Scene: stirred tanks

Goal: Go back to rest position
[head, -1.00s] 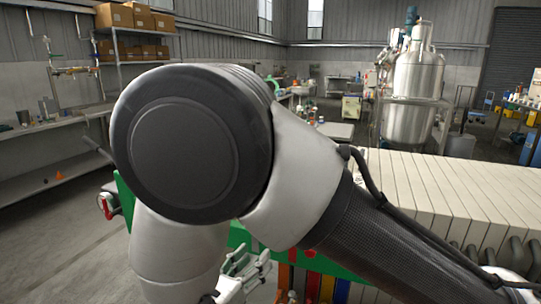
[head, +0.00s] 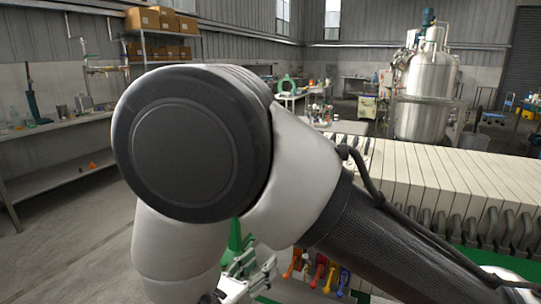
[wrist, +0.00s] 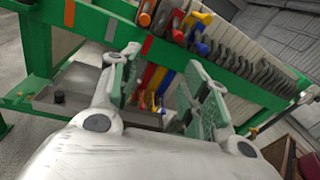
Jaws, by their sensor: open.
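My gripper (wrist: 160,90) is open and empty in the wrist view, with its two green-padded fingers well apart. In the head view my gripper (head: 248,272) shows only in part at the bottom, beside my large arm joint. Beyond the fingers stands a green frame (wrist: 38,60) with a row of coloured handles in orange, red, yellow and blue (wrist: 190,30). The same coloured handles (head: 318,272) show at the bottom of the head view. The fingers look apart from the handles, though the exact gap is hard to tell.
A row of pale filter plates (head: 440,185) fills the right side. A steel tank (head: 425,90) stands behind it. The floor (head: 75,230) at left is clear.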

